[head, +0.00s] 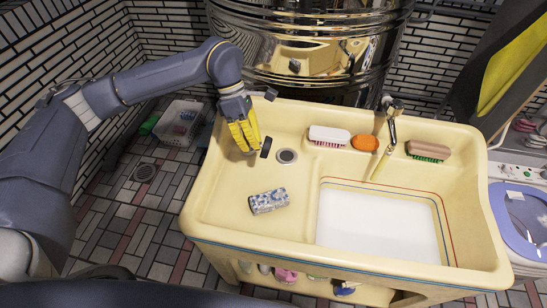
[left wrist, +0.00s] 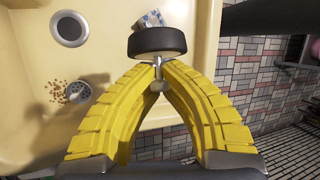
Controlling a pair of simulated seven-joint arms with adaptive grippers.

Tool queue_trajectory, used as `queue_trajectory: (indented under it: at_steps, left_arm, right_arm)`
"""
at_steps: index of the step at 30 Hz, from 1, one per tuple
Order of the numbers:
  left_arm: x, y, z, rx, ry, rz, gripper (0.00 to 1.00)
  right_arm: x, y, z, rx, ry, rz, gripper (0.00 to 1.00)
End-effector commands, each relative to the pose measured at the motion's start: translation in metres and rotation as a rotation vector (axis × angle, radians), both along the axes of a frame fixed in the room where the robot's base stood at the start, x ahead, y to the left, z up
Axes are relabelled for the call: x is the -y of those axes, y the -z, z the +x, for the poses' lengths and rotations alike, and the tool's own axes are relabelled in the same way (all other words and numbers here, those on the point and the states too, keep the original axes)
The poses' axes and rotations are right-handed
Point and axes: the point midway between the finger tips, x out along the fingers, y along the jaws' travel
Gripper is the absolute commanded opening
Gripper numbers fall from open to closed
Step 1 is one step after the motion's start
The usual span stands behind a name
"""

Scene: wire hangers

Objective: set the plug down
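The plug (head: 265,147) is a thick black disc with a short metal stem. In the left wrist view the plug (left wrist: 157,41) sits just beyond my left gripper's yellow fingertips, which close on its stem. My left gripper (head: 247,146) holds it over the left part of the cream sink (head: 225,190), left of the round drain (head: 286,156). The drain also shows at upper left in the left wrist view (left wrist: 69,29). I cannot tell how high the plug is above the surface. My right gripper is out of view.
A blue-and-white patterned block (head: 268,201) lies in front of the drain. A white brush (head: 329,136), an orange sponge (head: 365,143) and another brush (head: 428,151) line the back ledge near the tap (head: 392,115). White liquid (head: 375,225) fills the right basin.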

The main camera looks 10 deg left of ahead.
Motion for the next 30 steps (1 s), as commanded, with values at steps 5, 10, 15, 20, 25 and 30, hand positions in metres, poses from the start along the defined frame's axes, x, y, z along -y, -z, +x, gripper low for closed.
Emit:
queue_trajectory:
  at_steps: [5, 10, 15, 20, 25, 30]
  left_arm:
    - [0.027, 0.018, -0.017, -0.005, 0.018, 0.185, 0.00]
    - [0.055, 0.026, -0.013, -0.033, -0.106, 0.358, 0.00]
    - [0.073, 0.027, -0.001, -0.117, -0.395, 0.469, 0.00]
    - [0.084, 0.026, 0.011, -0.225, -0.685, 0.539, 0.00]
    - [0.091, 0.023, 0.023, -0.363, -0.984, 0.581, 0.00]
    - [0.096, 0.019, 0.036, -0.514, -1.265, 0.596, 0.00]
  right_arm:
    - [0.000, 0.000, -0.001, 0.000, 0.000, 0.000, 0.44]
    - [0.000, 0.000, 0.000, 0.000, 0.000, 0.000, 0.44]
    - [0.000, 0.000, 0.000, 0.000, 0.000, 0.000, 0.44]
    - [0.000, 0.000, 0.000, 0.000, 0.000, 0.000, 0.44]
    - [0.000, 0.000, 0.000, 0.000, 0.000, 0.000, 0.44]
    - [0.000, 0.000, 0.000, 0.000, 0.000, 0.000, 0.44]
